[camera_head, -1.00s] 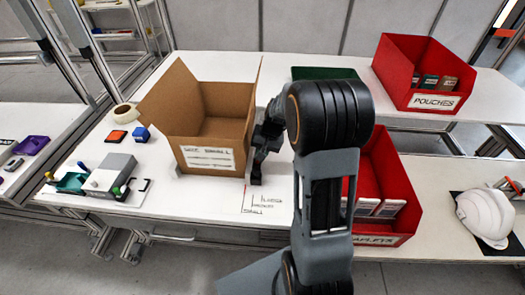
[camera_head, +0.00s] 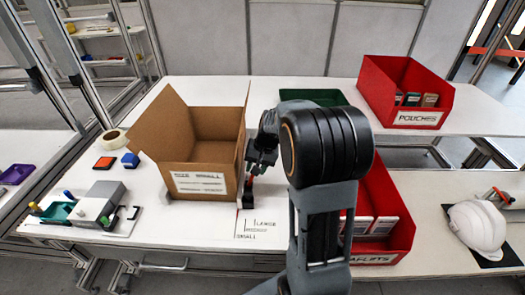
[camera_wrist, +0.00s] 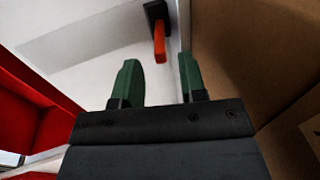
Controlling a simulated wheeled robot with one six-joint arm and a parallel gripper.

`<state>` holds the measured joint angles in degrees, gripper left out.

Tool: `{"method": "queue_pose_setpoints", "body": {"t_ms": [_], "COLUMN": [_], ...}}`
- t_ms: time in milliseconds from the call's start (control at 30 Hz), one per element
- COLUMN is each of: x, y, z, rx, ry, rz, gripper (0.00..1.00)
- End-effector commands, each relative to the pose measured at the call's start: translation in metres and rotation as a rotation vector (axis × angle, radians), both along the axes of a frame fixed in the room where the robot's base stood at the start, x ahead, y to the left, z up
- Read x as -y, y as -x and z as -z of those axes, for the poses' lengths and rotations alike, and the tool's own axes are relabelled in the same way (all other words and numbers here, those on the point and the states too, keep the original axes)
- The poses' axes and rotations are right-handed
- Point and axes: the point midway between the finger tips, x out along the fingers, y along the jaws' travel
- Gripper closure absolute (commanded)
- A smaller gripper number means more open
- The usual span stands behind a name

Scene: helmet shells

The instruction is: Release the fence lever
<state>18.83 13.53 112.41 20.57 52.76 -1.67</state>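The fence lever (camera_wrist: 159,41) is orange-red on a dark block in the wrist view, beyond and between my fingertips. In the head view the lever (camera_head: 249,182) shows as a small red piece beside the box's right side, partly behind my gripper. My gripper (camera_wrist: 160,72) has two green fingers held apart, with nothing between them. I cannot tell whether a fingertip touches the lever.
The box wall (camera_wrist: 225,50) runs close along the right finger. Red bins of leaflets (camera_head: 398,230) and pouches (camera_head: 400,80) stand to the right. A grey device (camera_head: 98,202) lies left. Table lines marked large to small (camera_head: 258,228) lie in front.

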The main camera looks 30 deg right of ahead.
Motion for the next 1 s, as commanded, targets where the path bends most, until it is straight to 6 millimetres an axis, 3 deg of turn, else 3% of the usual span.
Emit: {"method": "queue_pose_setpoints", "body": {"t_ms": [200,433,633,1000], "x": [0.012,0.020,0.023,0.023], "y": [0.006,0.011,0.014,0.014], "z": [-0.046,-0.077,-0.090,-0.092], "rx": [0.005,0.002,0.000,-0.001], "ry": [0.003,0.002,0.001,0.001], "rz": [0.001,0.001,-0.001,-0.001], "gripper": [0.62,0.62,0.62,0.65]}}
